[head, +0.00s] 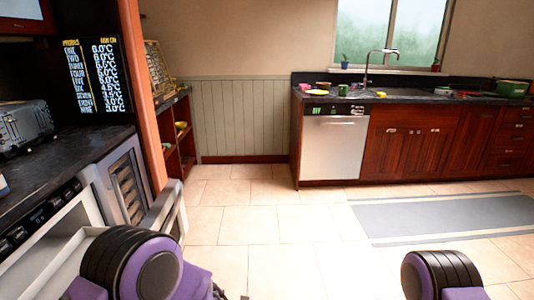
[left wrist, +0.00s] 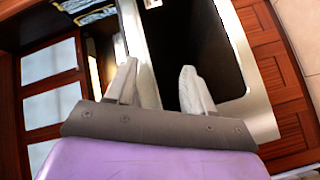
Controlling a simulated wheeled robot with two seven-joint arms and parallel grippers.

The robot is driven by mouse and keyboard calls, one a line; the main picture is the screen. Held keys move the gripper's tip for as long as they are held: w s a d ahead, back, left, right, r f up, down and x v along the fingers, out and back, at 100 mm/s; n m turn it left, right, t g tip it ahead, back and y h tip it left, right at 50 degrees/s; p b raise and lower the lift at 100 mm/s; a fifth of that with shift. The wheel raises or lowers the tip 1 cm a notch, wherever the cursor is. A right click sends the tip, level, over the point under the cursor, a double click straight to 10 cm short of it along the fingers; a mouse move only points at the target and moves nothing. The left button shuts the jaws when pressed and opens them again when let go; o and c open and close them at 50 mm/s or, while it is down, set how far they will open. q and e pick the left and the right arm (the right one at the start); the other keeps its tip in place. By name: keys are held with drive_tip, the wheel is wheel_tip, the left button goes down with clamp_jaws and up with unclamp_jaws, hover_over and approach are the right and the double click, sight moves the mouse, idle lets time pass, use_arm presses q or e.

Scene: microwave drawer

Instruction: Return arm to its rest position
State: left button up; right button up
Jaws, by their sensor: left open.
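My left gripper (left wrist: 160,82) shows in the left wrist view, with two pale fingers spread apart and nothing between them. Beyond the fingers is a pale-framed appliance (left wrist: 258,118) with a dark interior; I cannot tell whether a finger touches its frame. In the head view, an open drawer-like front (head: 170,212) juts out from the appliance under the left counter. A purple and black part of my left arm stands in front of it and hides its near side. My left gripper is hidden in the head view. My right gripper is in neither view.
The left counter (head: 58,160) holds a dark metal appliance (head: 24,126). A steel dishwasher (head: 333,147) and red-brown cabinets (head: 408,140) line the back wall. A grey mat (head: 445,218) lies at right. The tiled floor (head: 265,215) in the middle is clear.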

use_arm(q)
drive_tip(key=s+a+f+m+g+h+p, duration=0.15)
drive_tip(key=s+a+f+m+h, duration=0.25)
drive_tip(key=s+f+m+h, duration=0.6)
drive_tip(key=s+a+f+m+g, duration=0.2)
drive_tip(key=s+a+f+g, duration=0.1)
drive_tip(key=s, duration=0.7)
drive_tip(key=s+a+f+m+g+y+p, duration=0.1)
drive_tip(key=s+a+f+m+g, duration=0.2)
drive_tip(key=s, duration=0.8)
drive_tip(key=shift+a+f+g, duration=0.3)
drive_tip(key=shift+f+g, duration=0.05)
drive_tip(key=shift+g, duration=0.3)
